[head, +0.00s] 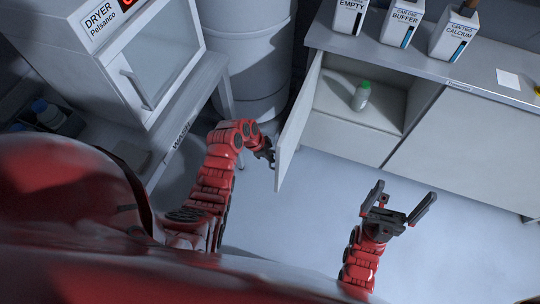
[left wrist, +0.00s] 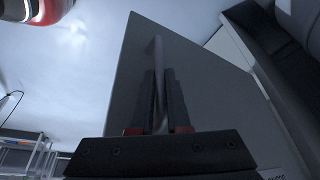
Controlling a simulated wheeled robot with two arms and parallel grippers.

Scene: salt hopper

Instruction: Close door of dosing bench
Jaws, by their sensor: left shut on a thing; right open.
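The dosing bench (head: 440,150) stands at the upper right with its grey door (head: 296,125) swung wide open, standing out from the bench's left end. Behind the door an open compartment (head: 345,133) shows. My left gripper (head: 268,151) is at the door's outer face. In the left wrist view its two fingers (left wrist: 160,100) are shut on the door's handle (left wrist: 158,60), in front of the grey door panel (left wrist: 195,65). My right gripper (head: 398,208) is open and empty, above the floor in front of the bench.
A small white bottle with a green cap (head: 361,96) stands inside the compartment. Several labelled containers (head: 403,25) stand on the bench top. A dryer (head: 140,60) on a table is at the upper left, with a large pale drum (head: 250,60) beside it. The floor (head: 310,225) before the bench is clear.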

